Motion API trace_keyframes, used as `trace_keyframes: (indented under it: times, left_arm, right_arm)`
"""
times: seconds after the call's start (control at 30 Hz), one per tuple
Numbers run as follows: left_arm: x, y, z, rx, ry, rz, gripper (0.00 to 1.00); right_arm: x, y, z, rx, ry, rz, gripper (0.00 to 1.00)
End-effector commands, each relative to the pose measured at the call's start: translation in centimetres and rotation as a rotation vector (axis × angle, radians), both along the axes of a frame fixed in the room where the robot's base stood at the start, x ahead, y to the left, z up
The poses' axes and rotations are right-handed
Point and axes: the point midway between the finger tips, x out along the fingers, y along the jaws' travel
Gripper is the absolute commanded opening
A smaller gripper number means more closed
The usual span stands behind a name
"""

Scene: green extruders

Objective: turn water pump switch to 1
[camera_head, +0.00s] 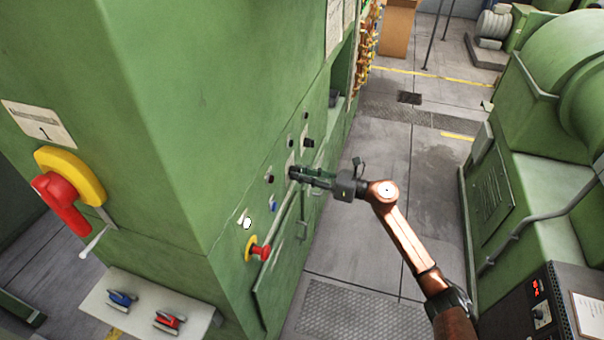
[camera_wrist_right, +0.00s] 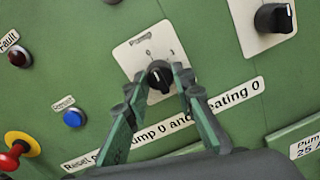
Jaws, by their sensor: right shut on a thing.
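The pump switch (camera_wrist_right: 159,76) is a small black rotary knob on a white plate marked 0 and 1, on the green cabinet front in the right wrist view. A white pointer line on it points roughly up, toward the 0 side. My right gripper (camera_wrist_right: 161,75) has one fingertip on each side of the knob and is shut on it. In the head view, my right gripper (camera_head: 294,173) reaches the panel from the right and covers the knob. My left gripper is in neither view.
A second black knob (camera_wrist_right: 274,17) sits to the upper right. A blue button (camera_wrist_right: 73,119), a dark red lamp (camera_wrist_right: 18,56) and a red stop button (camera_head: 260,252) are nearby. Green machinery (camera_head: 540,170) stands at right, with open floor (camera_head: 370,240) between.

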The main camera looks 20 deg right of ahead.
Motion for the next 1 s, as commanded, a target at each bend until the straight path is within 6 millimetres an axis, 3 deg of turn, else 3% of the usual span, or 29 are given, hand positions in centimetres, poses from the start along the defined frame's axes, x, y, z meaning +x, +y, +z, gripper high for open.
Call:
trace_keyframes:
  times: [0.27, 1.0]
  left_arm:
    - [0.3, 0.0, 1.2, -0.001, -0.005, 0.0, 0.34]
    - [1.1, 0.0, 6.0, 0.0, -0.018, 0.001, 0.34]
  right_arm:
    - [0.0, -0.1, 0.3, 0.082, 0.123, -0.001, 0.0]
    - [0.0, -0.1, 0.4, 0.453, 0.671, -0.002, 0.0]
